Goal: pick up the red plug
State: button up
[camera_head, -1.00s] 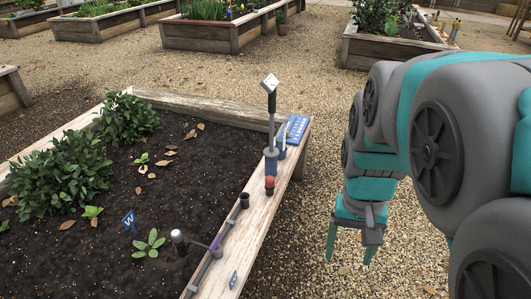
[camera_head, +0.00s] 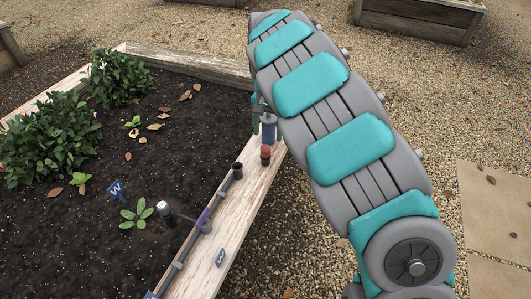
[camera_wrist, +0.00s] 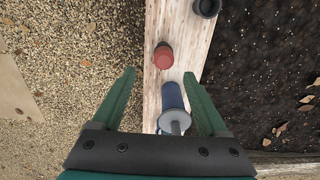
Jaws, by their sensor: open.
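The red plug (camera_head: 265,152) stands on the wooden edge of the raised bed, just below my arm in the head view. In the wrist view the red plug (camera_wrist: 163,58) shows whole, slightly beyond the fingertips and roughly midway between them. My gripper (camera_wrist: 158,74) is open above the edge, with nothing held. In the head view my arm hides most of the gripper; only a teal finger shows near the bed edge.
A blue cylinder with a grey disc (camera_wrist: 172,98) stands between my fingers, close to the plug. A dark cup (camera_wrist: 206,7) is farther along the edge (camera_head: 215,235). A grey pipe with a purple band (camera_head: 203,217) runs along it. Gravel (camera_head: 330,240) lies right.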

aim_at(265, 146)
jog(key=f, duration=0.5)
jog(key=f+p, duration=0.1)
jog(key=f, duration=0.2)
jog(key=shift+a, duration=0.3)
jog(key=shift+c, duration=0.3)
grip_shut()
